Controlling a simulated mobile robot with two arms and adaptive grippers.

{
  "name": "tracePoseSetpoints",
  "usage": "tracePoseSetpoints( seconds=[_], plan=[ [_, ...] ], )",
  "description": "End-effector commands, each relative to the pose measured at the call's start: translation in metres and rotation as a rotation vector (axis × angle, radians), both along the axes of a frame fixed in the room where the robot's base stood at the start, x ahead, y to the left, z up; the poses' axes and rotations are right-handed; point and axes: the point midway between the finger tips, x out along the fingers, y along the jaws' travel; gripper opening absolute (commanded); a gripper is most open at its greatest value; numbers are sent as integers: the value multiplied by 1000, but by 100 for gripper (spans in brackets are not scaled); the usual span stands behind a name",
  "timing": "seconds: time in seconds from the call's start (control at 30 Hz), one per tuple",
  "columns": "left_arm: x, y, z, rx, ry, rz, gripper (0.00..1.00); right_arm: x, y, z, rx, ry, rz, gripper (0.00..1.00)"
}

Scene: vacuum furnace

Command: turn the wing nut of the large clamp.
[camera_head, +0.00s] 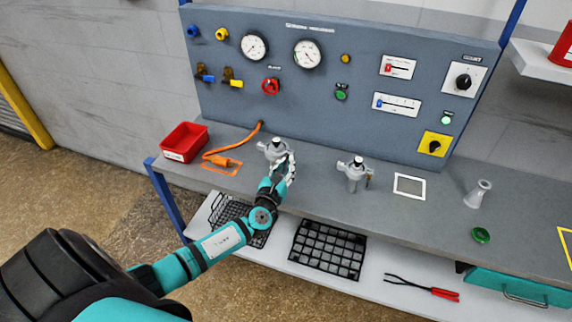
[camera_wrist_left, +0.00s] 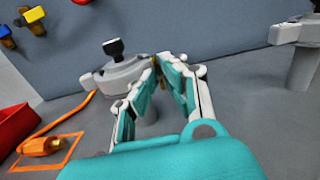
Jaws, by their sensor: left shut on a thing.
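A grey metal fitting with a black knob on top, which looks like the large clamp (camera_head: 273,147), stands on the bench left of centre. It also shows in the left wrist view (camera_wrist_left: 112,76). My left gripper (camera_head: 287,163) is at its right, near side. In the left wrist view its fingertips (camera_wrist_left: 159,72) come close together on a small brass-coloured part at the clamp's side, likely the wing nut (camera_wrist_left: 154,87), mostly hidden by the fingers. My right gripper is not in view.
A second grey fitting (camera_head: 355,172) stands to the right. An orange cable with a plug (camera_head: 222,161) and a red bin (camera_head: 184,142) lie to the left. The gauge panel (camera_head: 330,80) rises behind. A white-framed square (camera_head: 409,185) and a metal funnel (camera_head: 477,195) are farther right.

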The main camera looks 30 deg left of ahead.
Motion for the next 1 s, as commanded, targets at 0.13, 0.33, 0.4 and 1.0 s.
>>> tracePoseSetpoints(
  seconds=[0.13, 0.33, 0.4, 1.0],
  plan=[
    [0, 0, 0, 27, 6, -1, 0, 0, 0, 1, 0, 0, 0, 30],
    [0, 0, 0, 36, 9, -1, 0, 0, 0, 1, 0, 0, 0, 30],
    [0, 0, 0, 36, 9, -1, 0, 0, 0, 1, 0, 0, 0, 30],
    [0, 1, 0, 35, 8, 1, 30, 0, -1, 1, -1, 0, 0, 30]
  ],
)
